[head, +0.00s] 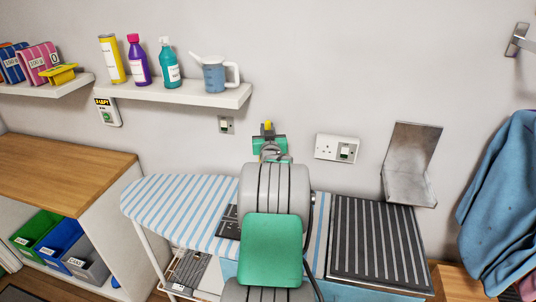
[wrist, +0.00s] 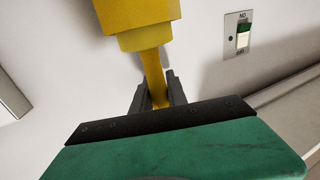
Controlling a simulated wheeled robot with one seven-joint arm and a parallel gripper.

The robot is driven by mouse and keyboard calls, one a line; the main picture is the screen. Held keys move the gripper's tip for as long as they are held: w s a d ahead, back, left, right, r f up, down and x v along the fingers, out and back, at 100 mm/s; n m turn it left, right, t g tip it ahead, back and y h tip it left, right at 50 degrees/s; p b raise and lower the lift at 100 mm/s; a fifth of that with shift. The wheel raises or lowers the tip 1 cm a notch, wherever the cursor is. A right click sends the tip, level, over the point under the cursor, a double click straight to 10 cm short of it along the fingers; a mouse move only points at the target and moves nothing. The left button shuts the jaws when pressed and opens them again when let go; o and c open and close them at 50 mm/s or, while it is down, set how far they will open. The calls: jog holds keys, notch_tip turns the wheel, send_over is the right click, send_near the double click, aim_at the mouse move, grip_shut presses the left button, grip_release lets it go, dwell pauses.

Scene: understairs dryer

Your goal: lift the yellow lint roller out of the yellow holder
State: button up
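A yellow shape with a thin handle (wrist: 153,72) shows in the wrist view. The handle's end lies between my gripper's two grey fingers (wrist: 158,95), which press it from both sides. I take it as the lint roller. The handle widens into a stepped yellow body (wrist: 140,20), cut off by the top edge. I cannot tell whether the wider part is the roller's head or the holder around it. The wrist picture is upside down. In the head view my gripper (head: 269,143) is in front of the wall, with a small yellow tip above it; my arm hides what is below.
A white shelf (head: 170,92) at upper left holds bottles and a blue jug (head: 215,75). A switch (head: 226,125) and a socket (head: 336,148) flank my gripper. Below are a striped ironing board (head: 165,205) and a ribbed dark mat (head: 380,240). A bent metal plate (head: 410,160) stands right.

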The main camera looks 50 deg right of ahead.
grip_shut()
dwell(1.1)
